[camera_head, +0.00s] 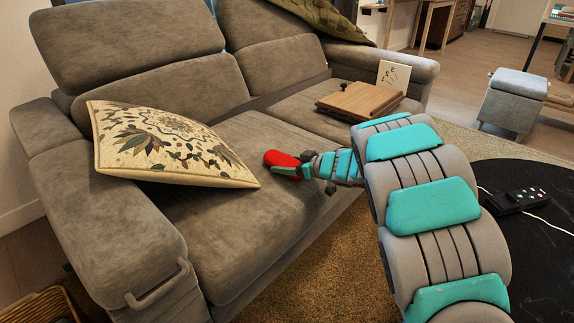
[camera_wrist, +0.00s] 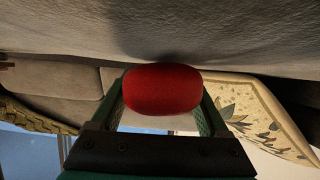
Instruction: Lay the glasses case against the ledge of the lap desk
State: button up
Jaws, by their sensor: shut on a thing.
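The red glasses case (camera_head: 281,158) is at the tip of my gripper (camera_head: 287,170), over the sofa seat. In the wrist view the case (camera_wrist: 163,90) sits between the two fingers of my gripper (camera_wrist: 163,100), which is shut on it. The grey seat fabric is close beside the case; I cannot tell whether they touch. The wooden lap desk (camera_head: 360,101) lies on the right sofa seat, beyond my arm. A small dark knob shows on its top. I cannot make out its ledge clearly.
A patterned cushion (camera_head: 165,146) lies on the left seat and also shows in the wrist view (camera_wrist: 265,115). A card with drawings (camera_head: 394,75) stands behind the lap desk. The seat between cushion and case is clear.

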jog(key=o, duration=1.4)
jog(key=shift+f, duration=0.15)
jog(key=shift+o, duration=0.2)
jog(key=shift+r, duration=0.2)
jog(key=p+v, duration=0.2)
jog(key=v, duration=0.9)
jog(key=shift+r, duration=0.1)
jog(key=shift+s+d, duration=0.35)
jog(key=shift+w+d+r, duration=0.1)
